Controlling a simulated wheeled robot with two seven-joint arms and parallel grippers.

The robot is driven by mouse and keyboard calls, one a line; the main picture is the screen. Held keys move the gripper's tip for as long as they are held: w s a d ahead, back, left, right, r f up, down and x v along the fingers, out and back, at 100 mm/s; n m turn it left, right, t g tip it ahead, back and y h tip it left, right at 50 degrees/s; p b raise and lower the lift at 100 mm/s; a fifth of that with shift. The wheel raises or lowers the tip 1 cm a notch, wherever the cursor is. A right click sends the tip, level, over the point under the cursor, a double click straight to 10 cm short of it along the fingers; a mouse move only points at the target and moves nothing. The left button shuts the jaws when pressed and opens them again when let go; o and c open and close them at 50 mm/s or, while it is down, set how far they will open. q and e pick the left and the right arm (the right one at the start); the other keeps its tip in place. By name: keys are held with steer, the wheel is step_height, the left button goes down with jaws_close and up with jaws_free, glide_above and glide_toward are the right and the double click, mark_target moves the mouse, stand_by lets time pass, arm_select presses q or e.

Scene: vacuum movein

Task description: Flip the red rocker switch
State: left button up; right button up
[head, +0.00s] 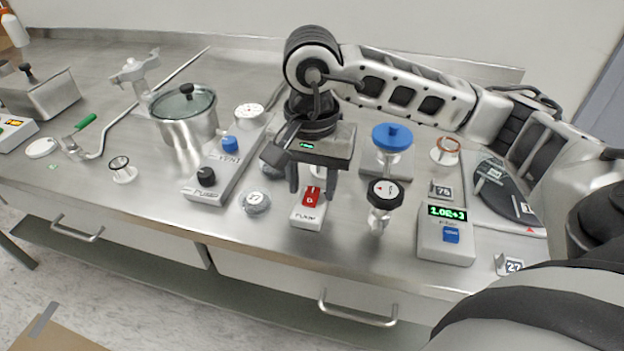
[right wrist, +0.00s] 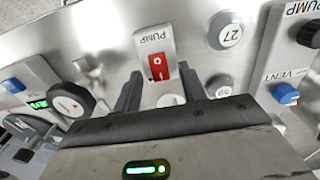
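The red rocker switch (head: 312,196) sits on a small white box labelled PUMP (head: 307,216) near the front of the steel bench. In the right wrist view the red rocker (right wrist: 158,67) shows its markings, just beyond the fingers. My right gripper (head: 313,192) hangs over the switch from behind, its two fingers apart, one on each side in the picture. In the right wrist view the right gripper (right wrist: 158,85) is open with nothing between the fingers. Whether a finger touches the switch I cannot tell. My left gripper is not in view.
A black-knobbed valve (head: 385,194) and a display box (head: 446,232) stand right of the switch. A panel with PUMP and VENT knobs (head: 217,177) and a lidded pot (head: 187,118) stand left. A round tag (head: 256,202) lies close to the switch. The bench front edge is clear.

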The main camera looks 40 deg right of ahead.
mark_target(313, 195)
steer(key=shift+r, duration=0.45)
arm_select(q)
steer(key=p, duration=0.2)
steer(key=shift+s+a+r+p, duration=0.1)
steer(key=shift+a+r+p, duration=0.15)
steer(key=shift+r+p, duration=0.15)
arm_select(e)
step_height(313, 195, up, 15)
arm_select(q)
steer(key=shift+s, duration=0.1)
arm_select(e)
steer(key=shift+s, duration=0.15)
